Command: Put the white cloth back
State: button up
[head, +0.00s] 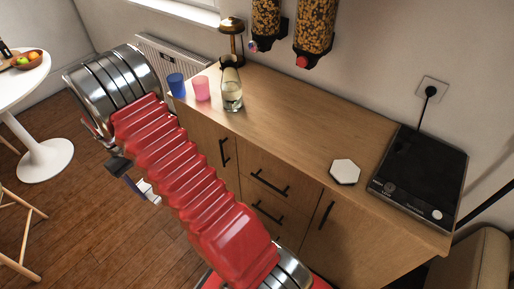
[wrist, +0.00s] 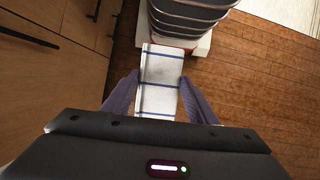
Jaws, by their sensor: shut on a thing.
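The white cloth (wrist: 160,68) has thin dark blue stripes. In the wrist view it lies between the two fingers of my gripper (wrist: 160,98), which is shut on it, and it reaches out past the fingertips. In the head view a small part of the cloth (head: 149,193) shows beside my red arm, at my gripper (head: 135,184). The arm hides the rest of the cloth there. The cloth is held over the floor, in front of the cabinet.
The wooden cabinet (head: 290,120) carries a blue cup (head: 176,85), a pink cup (head: 201,88), a glass carafe (head: 232,97), a white hexagonal piece (head: 345,172) and a black hob (head: 420,175). Its middle top is clear. A round white table (head: 22,75) stands left.

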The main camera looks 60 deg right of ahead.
jog(key=s+d+r, duration=0.3)
jog(key=d, duration=0.5)
jog(key=s+d+r, duration=0.2)
jog(key=s+d, duration=0.1)
jog(key=d, duration=0.5)
jog(key=shift+m, duration=0.4)
jog(key=s+d+r, duration=0.2)
jog(key=s+d, duration=0.4)
jog(key=s, duration=0.1)
jog(key=s+d+r, duration=0.3)
jog(key=s+d, duration=0.3)
jog(key=s, duration=0.1)
jog(key=s+d+r, duration=0.3)
jog(key=s+d, duration=0.3)
jog(key=s, duration=0.1)
jog(key=shift+s+d+r, duration=0.1)
jog(key=shift+s+r, duration=0.1)
jog(key=shift+s, duration=0.1)
jog(key=s+d+r, duration=0.2)
jog(key=s, duration=0.4)
jog(key=s+d+r, duration=0.1)
jog(key=s+r, duration=0.1)
jog(key=s, duration=0.5)
jog(key=shift+s+d, duration=0.3)
jog(key=shift+d, duration=0.05)
jog(key=shift+f, duration=0.1)
jog(key=shift+f, duration=3)
jog(key=shift+f, duration=0.1)
jog(key=shift+f, duration=1.75)
